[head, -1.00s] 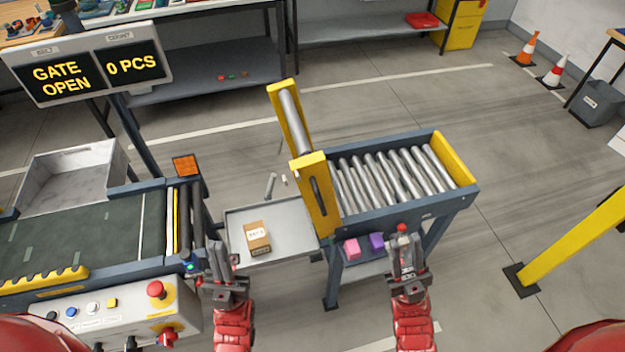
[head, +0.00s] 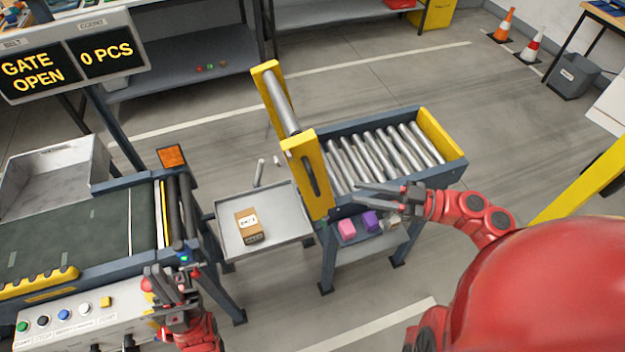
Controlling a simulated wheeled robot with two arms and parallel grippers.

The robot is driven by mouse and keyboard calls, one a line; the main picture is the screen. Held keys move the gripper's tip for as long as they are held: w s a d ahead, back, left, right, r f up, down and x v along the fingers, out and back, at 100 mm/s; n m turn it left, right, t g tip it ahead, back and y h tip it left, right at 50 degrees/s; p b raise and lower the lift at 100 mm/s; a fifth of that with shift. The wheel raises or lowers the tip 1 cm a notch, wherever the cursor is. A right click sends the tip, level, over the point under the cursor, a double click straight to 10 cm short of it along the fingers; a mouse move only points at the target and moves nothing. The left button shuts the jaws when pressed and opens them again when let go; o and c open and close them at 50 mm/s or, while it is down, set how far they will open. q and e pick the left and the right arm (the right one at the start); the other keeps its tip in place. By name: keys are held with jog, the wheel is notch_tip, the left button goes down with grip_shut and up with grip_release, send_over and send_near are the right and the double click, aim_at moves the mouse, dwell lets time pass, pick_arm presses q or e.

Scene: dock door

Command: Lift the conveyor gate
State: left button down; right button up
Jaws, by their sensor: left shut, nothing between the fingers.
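The conveyor gate, with yellow side plates (head: 309,180) and a grey roller (head: 281,102), stands raised at the left end of the roller conveyor (head: 385,158). The sign (head: 75,58) reads GATE OPEN and 0 PCS. My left gripper (head: 158,278) is shut and empty, over the control panel beside the belt's end, well left of the gate. My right gripper (head: 358,194) is open and empty, its fingers pointing left in front of the roller conveyor's near side, right of the gate's near plate. Its fingers look apart from the gate.
A grey tray (head: 285,236) holding a brown box (head: 248,225) fills the gap between the belt (head: 70,225) and the roller conveyor. Pink (head: 347,228) and purple (head: 370,221) blocks sit on the shelf below. A yellow post (head: 590,190) stands at right.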

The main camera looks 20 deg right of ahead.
aim_at(314, 184)
jog(key=p+x, duration=0.2)
jog(key=x, duration=0.9)
jog(key=shift+w+a, duration=0.1)
jog(key=shift+w, duration=0.05)
grip_shut()
dwell(0.9)
